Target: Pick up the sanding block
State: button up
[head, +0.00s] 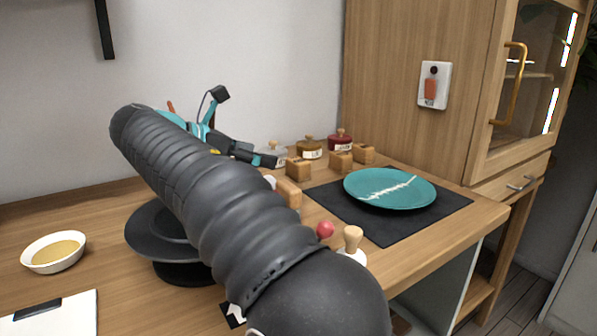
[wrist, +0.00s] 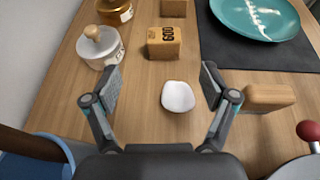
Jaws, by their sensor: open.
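A rounded, pale wooden block (wrist: 267,97), which looks like the sanding block, lies just right of my gripper's right finger in the wrist view. It also shows in the head view (head: 289,193), partly behind my arm. My gripper (wrist: 157,88) is open and empty, with its fingers spread above the wooden table. A small white rounded piece (wrist: 178,97) lies between and below the fingers. A wooden cube with a dark marking (wrist: 163,43) stands beyond the fingertips. I cannot rule out that this cube is the sanding block.
A teal plate with a white seam (head: 390,188) sits on a dark mat (head: 345,213). Lidded jars (head: 340,142) and more wooden cubes (head: 340,161) stand behind. A red knob (head: 325,230) and a wooden-handled item (head: 352,239) are near the front edge. A white bowl (head: 54,250) stands left.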

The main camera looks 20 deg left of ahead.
aim_at(291, 163)
jog(key=shift+d+b+x, duration=0.25)
jog(key=shift+b+x, duration=0.5)
jog(key=shift+x, duration=3.1)
jog(key=shift+s, duration=0.2)
jog(key=shift+c, duration=0.2)
jog(key=c, duration=1.2)
